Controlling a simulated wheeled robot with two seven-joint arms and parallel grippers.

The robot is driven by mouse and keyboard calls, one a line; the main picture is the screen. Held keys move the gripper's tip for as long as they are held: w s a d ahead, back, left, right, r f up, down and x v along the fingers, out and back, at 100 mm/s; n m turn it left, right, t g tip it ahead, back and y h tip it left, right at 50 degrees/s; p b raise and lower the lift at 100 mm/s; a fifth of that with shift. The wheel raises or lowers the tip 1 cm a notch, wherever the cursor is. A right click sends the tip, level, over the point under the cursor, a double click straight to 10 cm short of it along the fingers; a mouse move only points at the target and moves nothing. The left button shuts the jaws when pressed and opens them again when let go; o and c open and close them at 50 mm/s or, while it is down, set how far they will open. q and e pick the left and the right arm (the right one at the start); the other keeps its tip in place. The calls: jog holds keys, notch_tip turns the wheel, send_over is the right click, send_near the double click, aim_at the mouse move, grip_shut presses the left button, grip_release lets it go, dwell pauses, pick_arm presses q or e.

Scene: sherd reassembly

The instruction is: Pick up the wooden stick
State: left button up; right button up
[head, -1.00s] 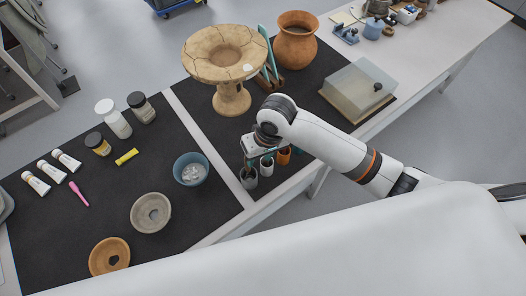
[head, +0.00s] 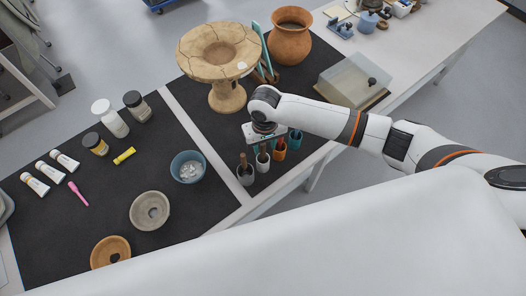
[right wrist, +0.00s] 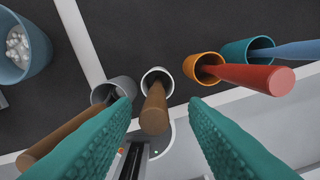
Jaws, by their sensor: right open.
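Two brown, wood-like sticks show in the right wrist view. One brown stick (right wrist: 155,112) stands in a white cup (right wrist: 158,77), its end towards the camera. The other brown stick (right wrist: 75,134) leans out of a grey cup (right wrist: 112,90) at the left; in the head view it rises from the grey cup (head: 245,177). I cannot tell which one the task names. My right gripper (right wrist: 160,110) is open, with its teal fingers either side of the white cup's stick, not closed on it. In the head view the right gripper (head: 263,136) is above the cups. My left gripper is not in view.
An orange cup (right wrist: 200,66) with a red stick (right wrist: 255,77) and a teal cup (right wrist: 240,50) with a blue stick (right wrist: 290,50) stand to the right. A blue bowl (head: 188,166) is left of the cups. A cracked clay stand (head: 222,60) is behind.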

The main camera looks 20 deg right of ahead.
aim_at(263, 151)
jog(key=shift+w+a+f+p, duration=0.1)
jog(key=shift+f+p, duration=0.15)
jog(key=shift+f, duration=0.9)
jog(key=shift+w+a+f+p, duration=0.1)
jog(key=shift+f+p, duration=0.1)
jog(key=shift+f, duration=0.9)
grip_shut()
